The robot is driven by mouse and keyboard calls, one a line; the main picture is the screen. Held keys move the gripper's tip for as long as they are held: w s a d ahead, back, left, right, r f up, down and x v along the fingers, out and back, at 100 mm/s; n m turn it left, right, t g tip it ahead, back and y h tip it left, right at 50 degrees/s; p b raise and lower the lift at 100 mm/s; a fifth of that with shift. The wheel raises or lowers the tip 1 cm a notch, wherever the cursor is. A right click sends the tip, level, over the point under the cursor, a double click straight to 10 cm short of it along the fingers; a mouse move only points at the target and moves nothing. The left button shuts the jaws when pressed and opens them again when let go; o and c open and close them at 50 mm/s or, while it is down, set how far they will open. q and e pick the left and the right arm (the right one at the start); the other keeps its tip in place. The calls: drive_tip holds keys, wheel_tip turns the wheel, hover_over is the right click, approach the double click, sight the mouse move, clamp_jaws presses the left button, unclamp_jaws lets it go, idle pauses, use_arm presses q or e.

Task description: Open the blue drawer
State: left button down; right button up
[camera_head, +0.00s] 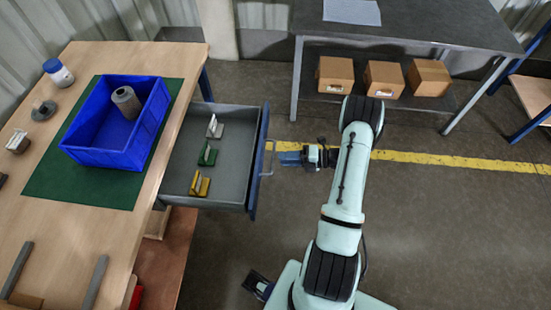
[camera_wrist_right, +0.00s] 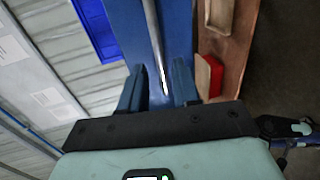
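The blue drawer (camera_head: 259,165) is pulled out of the workbench, its grey inside showing in the head view. Its bar handle (camera_head: 270,157) stands on the outer side of the blue front. My right gripper (camera_head: 284,157) is at the handle, pointing at the drawer front. In the right wrist view the handle bar (camera_wrist_right: 154,42) runs between the two spread fingers (camera_wrist_right: 157,72), with a gap on each side. The blue front (camera_wrist_right: 124,25) fills the space behind it.
Grey, green and yellow pieces (camera_head: 208,154) lie in the drawer. A blue bin (camera_head: 98,158) with a cylindrical cartridge (camera_head: 126,102) stands on a green mat (camera_head: 55,190) on the bench. Cardboard boxes (camera_head: 384,79) sit on a shelf behind. The floor right of my arm is clear.

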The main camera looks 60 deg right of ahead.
drive_tip(key=v, duration=0.8)
drive_tip(key=shift+s+d, duration=0.1)
drive_tip(key=shift+s, duration=0.05)
